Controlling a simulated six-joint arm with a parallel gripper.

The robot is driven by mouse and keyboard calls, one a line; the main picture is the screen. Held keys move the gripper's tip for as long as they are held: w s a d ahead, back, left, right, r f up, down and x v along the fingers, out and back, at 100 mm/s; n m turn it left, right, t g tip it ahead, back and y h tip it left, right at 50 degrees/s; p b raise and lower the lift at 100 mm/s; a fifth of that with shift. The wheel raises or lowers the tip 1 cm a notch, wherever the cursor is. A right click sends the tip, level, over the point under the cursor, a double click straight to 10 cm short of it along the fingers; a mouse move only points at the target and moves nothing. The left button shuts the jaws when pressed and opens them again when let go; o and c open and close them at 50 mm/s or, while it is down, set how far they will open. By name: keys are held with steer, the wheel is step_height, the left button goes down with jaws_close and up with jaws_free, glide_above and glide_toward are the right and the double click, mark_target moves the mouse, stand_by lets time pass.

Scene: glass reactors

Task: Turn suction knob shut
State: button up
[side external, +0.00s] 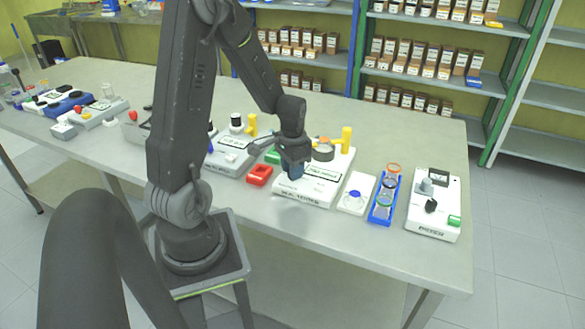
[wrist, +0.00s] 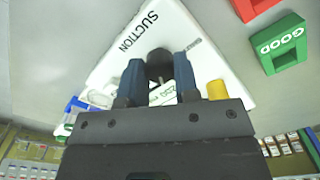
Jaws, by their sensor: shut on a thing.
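The white suction unit (side external: 305,190) stands on the table, below my gripper (side external: 291,170). In the wrist view, the word SUCTION shows on its white top (wrist: 150,28). The dark suction knob (wrist: 159,62) sits between the two blue fingers of my gripper (wrist: 158,70). The fingers are closed on its sides. In the side view the knob is hidden behind my gripper. The knob's exact turn angle cannot be told.
A red block (side external: 259,175) and a green block (side external: 272,156) lie left of the unit. A yellow fitting (side external: 346,138) stands at its back. A white pad (side external: 356,193), a blue vial rack (side external: 376,214) and a white stirrer-like device (side external: 433,212) stand right. The front table strip is clear.

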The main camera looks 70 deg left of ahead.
steer(key=n, duration=0.4)
steer(key=shift+n, duration=0.3)
steer(key=n, duration=0.3)
steer(key=shift+n, duration=0.3)
steer(key=n, duration=0.4)
steer(key=shift+n, duration=1.8)
steer(key=o, duration=0.9)
steer(key=shift+o, duration=0.2)
steer(key=shift+r, duration=0.1)
step_height(320, 180, up, 14)
steer(key=shift+f, duration=0.2)
